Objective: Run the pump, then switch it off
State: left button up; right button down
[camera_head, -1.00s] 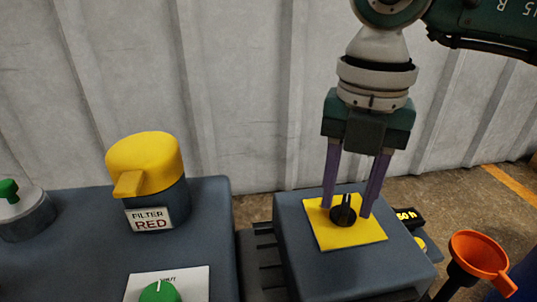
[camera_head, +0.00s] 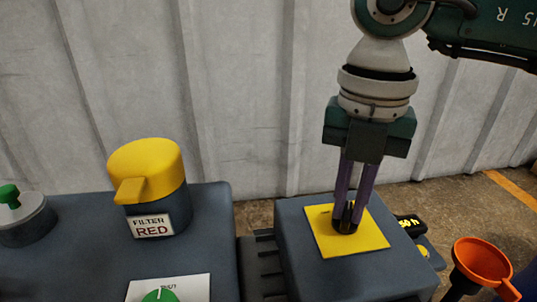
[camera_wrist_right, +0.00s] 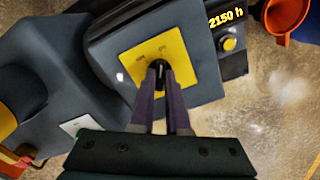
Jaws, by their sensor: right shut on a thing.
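The pump's black rotary switch (camera_head: 346,219) sits on a yellow plate (camera_head: 374,240) on top of a blue-grey box. My right gripper (camera_head: 350,212) points down from above and is shut on the switch, its two purple fingers close together on either side of the knob. In the right wrist view the fingers (camera_wrist_right: 162,90) close over the knob at the middle of the yellow plate (camera_wrist_right: 184,76). Small markings on the plate are too small to read with certainty. My left gripper is not in view.
A yellow-capped cylinder (camera_head: 147,165) labelled FILTER RED stands on the blue-grey body at left. A green knob (camera_head: 160,296) is at the bottom edge. A "2150 h" display (camera_wrist_right: 225,17) with a yellow button (camera_wrist_right: 229,44) and an orange funnel (camera_head: 482,260) lie right of the box.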

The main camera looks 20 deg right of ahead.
jog(key=shift+r+n, duration=0.1)
jog(key=shift+n, duration=0.3)
jog(key=shift+n+p, duration=0.3)
jog(key=shift+p, duration=0.1)
jog(key=n+p, duration=0.1)
jog(key=n, duration=0.3)
jog(key=shift+p, duration=0.3)
jog(key=n+p, duration=0.1)
jog(key=n, duration=0.3)
jog(key=shift+n, duration=1.2)
jog(key=c, duration=0.9)
grip_release()
jog(key=shift+p, duration=0.3)
